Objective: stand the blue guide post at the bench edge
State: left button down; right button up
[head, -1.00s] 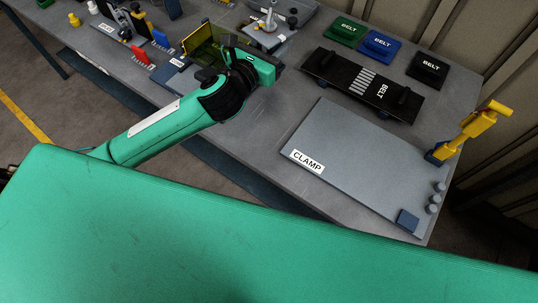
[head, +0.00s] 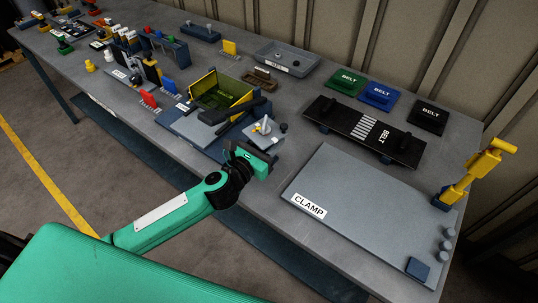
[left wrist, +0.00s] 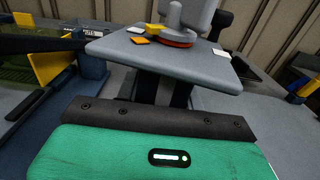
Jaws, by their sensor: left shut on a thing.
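My left gripper (head: 262,147) is over the bench (head: 310,110) near its front edge. It is shut at a small grey plate (head: 272,139) that carries a pale cone-shaped part. A dark blue square block (head: 418,269) sits at the front right corner of the grey CLAMP plate (head: 365,205). My right gripper is out of view.
A yellow post-like arm (head: 470,175) stands on the CLAMP plate's right side. A black BELT board (head: 340,122) lies behind, with green, blue and black BELT pads beyond. A yellow-green box (head: 222,92) stands left of my gripper. The CLAMP plate's middle is clear.

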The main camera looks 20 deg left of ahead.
pick_arm(q)
notch_tip(320, 180, down, 5)
jog(key=shift+b, duration=0.55)
jog(key=shift+f, duration=0.1)
jog(key=c, duration=0.9)
grip_release()
jog(key=shift+f, duration=0.1)
